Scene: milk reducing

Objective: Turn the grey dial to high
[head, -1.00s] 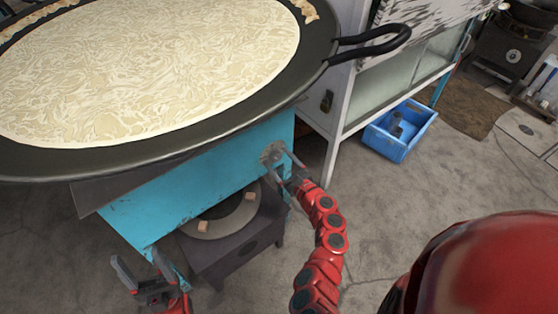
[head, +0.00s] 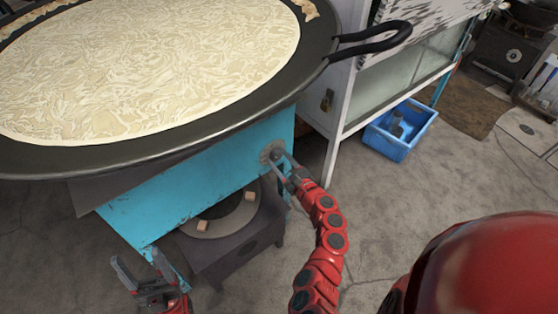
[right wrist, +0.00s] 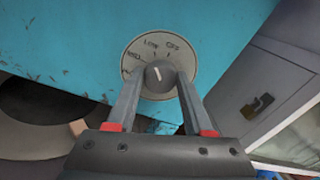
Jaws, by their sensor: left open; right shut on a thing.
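The grey dial (right wrist: 160,76) sits on a round pale plate on the blue stand's front. In the right wrist view its white mark points up and slightly left, roughly toward LOW. MED and OFF are also legible; the lettering below MED is partly hidden by a finger. My right gripper (right wrist: 159,84) is shut on the dial, one finger on each side of the knob. In the head view, my right gripper (head: 276,162) largely covers the dial plate (head: 268,148). My left gripper (head: 139,268) is open and empty, low in front of the stand.
A wide black pan (head: 225,135) of milk overhangs the blue stand (head: 185,187). A dark burner (head: 228,250) stands beneath. A white cabinet (head: 336,98) stands right of the pan, with a blue crate (head: 392,153) on the floor beside it.

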